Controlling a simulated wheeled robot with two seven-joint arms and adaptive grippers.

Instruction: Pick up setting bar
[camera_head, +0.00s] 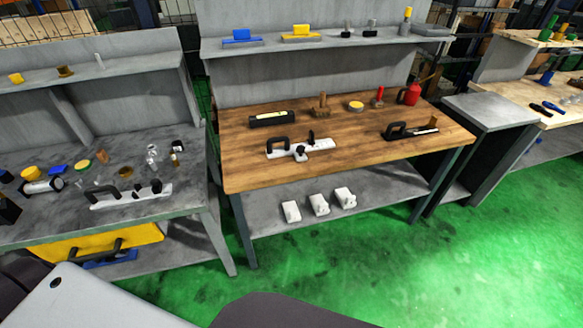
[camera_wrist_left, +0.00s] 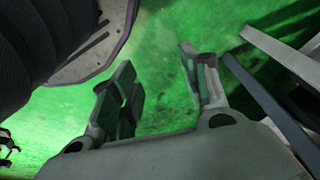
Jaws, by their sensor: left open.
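Several long tools could be the setting bar, and I cannot tell which one it is. A light metal bar with a black handle (camera_head: 302,150) lies at the front of the wooden bench. A dark bar with a black handle (camera_head: 410,131) lies at its right. A metal bar with dark knobs (camera_head: 130,195) lies on the grey left bench. My left gripper (camera_wrist_left: 158,85) is open and empty in the wrist view, over green floor. My right gripper is not in view.
The wooden bench (camera_head: 245,175) also bears a brush (camera_head: 321,106) and a red oil can (camera_head: 409,95). Its lower shelf holds white blocks (camera_head: 319,205). A cluttered grey bench (camera_head: 60,220) stands left. Green floor (camera_head: 480,260) is clear in front.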

